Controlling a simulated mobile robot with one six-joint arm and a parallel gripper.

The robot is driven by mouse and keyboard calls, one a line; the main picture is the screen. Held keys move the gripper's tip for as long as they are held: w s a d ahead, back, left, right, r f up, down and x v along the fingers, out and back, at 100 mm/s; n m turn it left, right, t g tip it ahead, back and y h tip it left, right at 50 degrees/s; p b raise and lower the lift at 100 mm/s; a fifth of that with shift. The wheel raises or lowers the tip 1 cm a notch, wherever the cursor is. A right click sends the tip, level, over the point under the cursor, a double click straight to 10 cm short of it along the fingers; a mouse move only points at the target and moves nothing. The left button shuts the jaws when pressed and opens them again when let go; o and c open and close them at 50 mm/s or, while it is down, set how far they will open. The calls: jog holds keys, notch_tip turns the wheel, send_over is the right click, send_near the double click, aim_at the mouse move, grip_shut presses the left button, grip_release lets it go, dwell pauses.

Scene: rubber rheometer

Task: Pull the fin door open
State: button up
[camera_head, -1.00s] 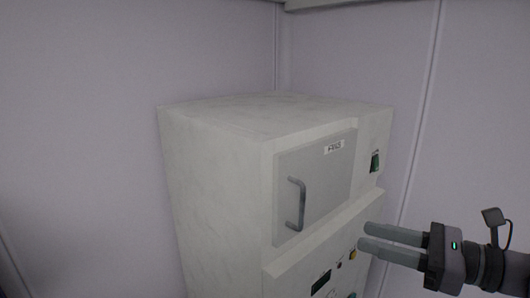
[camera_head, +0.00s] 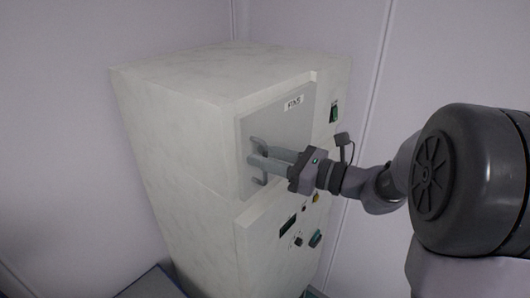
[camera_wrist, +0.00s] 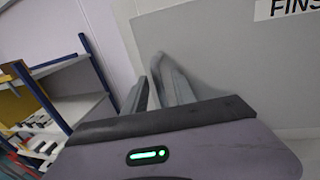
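The fin door (camera_head: 290,122) is a flat grey panel labelled "FINS" on the upper front of the pale cabinet; it also fills the upper right of the wrist view (camera_wrist: 225,60). Its left edge seems to stand slightly out from the cabinet, though the gap is hard to judge. The grey bar handle (camera_head: 257,143) is upright near the door's left edge. My gripper (camera_head: 257,161) is at the handle's middle, its fingers close together and seemingly shut on it. The fingers hide the handle's middle.
The cabinet (camera_head: 175,120) stands near pale walls. A blue-framed shelf (camera_wrist: 75,100) shows at left in the wrist view. Space left of the door looks clear.

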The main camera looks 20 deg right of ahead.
jog(key=shift+s, duration=0.1)
grip_shut()
dwell(1.3)
